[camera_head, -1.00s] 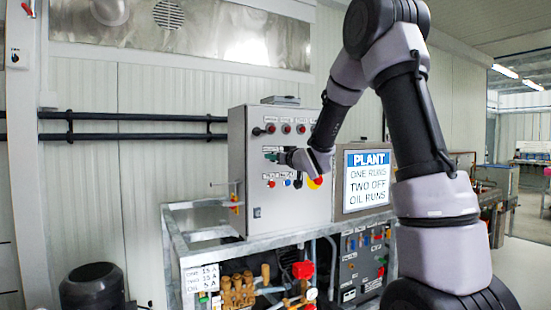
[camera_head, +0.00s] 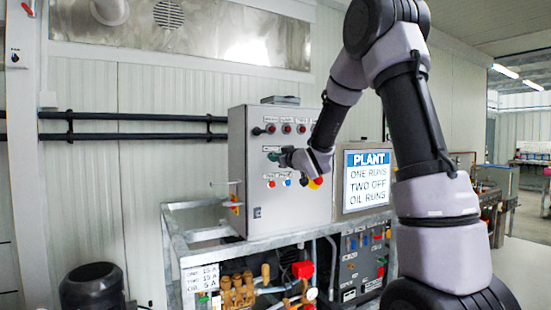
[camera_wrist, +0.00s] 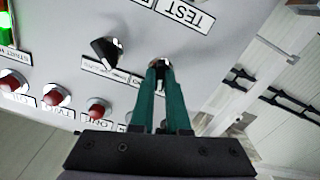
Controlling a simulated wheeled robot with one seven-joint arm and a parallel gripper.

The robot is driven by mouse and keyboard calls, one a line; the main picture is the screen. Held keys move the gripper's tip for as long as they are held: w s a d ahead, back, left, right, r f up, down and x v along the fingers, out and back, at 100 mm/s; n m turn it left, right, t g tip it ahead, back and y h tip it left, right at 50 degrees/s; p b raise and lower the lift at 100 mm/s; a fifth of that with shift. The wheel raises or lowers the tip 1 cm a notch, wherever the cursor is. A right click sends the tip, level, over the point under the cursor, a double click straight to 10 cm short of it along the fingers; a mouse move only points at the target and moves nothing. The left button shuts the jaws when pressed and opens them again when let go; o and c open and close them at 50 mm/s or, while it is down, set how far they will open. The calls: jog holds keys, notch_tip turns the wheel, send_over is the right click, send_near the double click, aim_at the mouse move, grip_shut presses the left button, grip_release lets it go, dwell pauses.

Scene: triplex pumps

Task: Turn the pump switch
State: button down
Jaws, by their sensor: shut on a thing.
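The grey control cabinet (camera_head: 275,195) faces me in the head view. My gripper (camera_head: 274,157) is at its front, below the upper row of red lamps. In the wrist view my gripper's two green fingers (camera_wrist: 160,72) are closed together on a small switch (camera_wrist: 159,63) on the panel. Only a bit of that switch shows between the fingertips, so its angle is hard to tell. A black rotary switch (camera_wrist: 105,50) sits beside it, apart from the fingers. The labels by the switches are upside down and too small to read surely.
Red lamps (camera_wrist: 98,110) and a lit green button (camera_wrist: 5,25) are on the same panel. A red and yellow emergency stop (camera_head: 316,182) is close to my wrist. A "PLANT" screen (camera_head: 367,180) stands right of the cabinet. Brass valves (camera_head: 237,292) are below.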

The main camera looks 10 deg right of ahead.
jog(key=n, duration=0.5)
jog(key=shift+a, duration=0.1)
dwell(0.5)
jog(key=c, duration=0.9)
grip_release()
jog(key=shift+s, duration=0.1)
jog(key=v, duration=1)
jog(key=shift+s, duration=0.35)
